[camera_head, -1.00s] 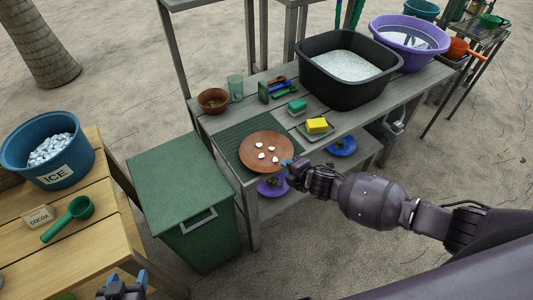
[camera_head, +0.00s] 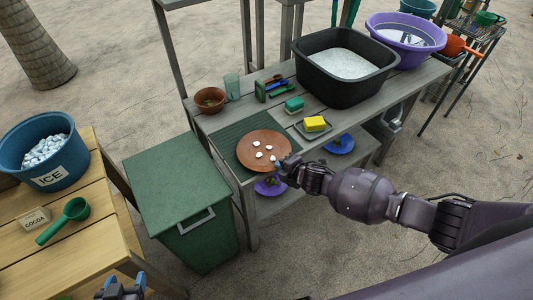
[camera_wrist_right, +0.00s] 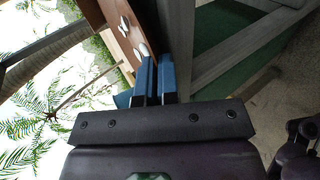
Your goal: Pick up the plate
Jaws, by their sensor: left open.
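The plate (camera_head: 258,158) is round and brown, with several small white pieces on it. It lies on the dark green ribbed area of the grey table in the head view. My right gripper (camera_head: 279,163) is at the plate's near right rim. In the right wrist view its blue fingers (camera_wrist_right: 157,80) are close together with the plate's edge (camera_wrist_right: 112,28) running in between them; the exact contact is partly hidden. My left gripper (camera_head: 121,284) is open and empty at the bottom left, far from the plate.
A green bin (camera_head: 178,185) stands left of the table. A yellow sponge (camera_head: 315,124) on a small tray, a brown bowl (camera_head: 210,101) and a black tub (camera_head: 345,65) are on the tabletop. A purple plate (camera_head: 268,188) is on the shelf below.

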